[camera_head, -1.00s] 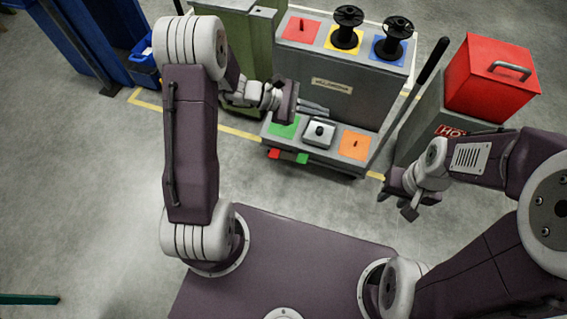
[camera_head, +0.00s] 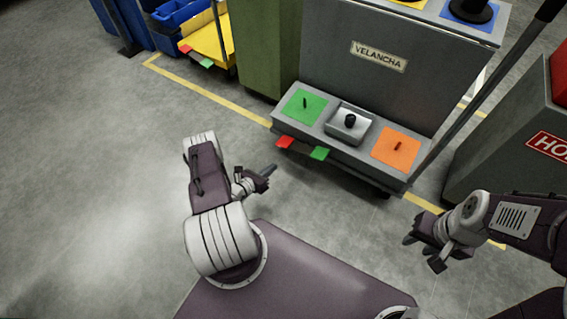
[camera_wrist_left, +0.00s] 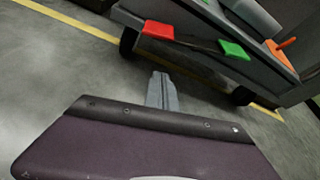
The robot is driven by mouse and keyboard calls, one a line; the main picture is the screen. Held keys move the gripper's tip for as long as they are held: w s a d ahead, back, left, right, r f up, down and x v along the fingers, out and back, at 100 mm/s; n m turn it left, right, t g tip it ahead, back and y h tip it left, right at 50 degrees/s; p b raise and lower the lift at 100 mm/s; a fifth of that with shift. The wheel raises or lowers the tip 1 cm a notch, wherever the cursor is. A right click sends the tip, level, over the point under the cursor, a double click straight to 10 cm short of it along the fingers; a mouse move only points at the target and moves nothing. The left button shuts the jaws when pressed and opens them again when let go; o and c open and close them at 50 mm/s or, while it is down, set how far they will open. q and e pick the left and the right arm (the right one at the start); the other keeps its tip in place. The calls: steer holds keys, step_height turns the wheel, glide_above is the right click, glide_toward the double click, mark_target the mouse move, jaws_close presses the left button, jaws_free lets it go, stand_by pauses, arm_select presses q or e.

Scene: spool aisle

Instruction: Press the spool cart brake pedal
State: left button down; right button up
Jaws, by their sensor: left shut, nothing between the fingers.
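The grey spool cart (camera_head: 366,82) stands ahead, labelled VELANCHA. A red pedal (camera_head: 285,142) and a green pedal (camera_head: 319,153) stick out low from its front edge. In the left wrist view the red pedal (camera_wrist_left: 158,30) is ahead of the fingers, slightly left, and the green pedal (camera_wrist_left: 234,49) is to the right. My left gripper (camera_head: 270,169) is shut and empty, low in front of the cart and apart from both pedals. Its closed fingers show in the left wrist view (camera_wrist_left: 163,90). My right gripper (camera_head: 424,252) is open and empty, right of the cart's front.
A yellow cart (camera_head: 207,42) stands behind left. Floor at left is clear.

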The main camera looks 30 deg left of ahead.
arm_select(q)
steer(key=shift+s+a+f, duration=0.15)
steer(key=shift+a+f, duration=0.2)
steer(key=shift+f, duration=0.1)
arm_select(e)
steer(key=shift+f, duration=0.45)
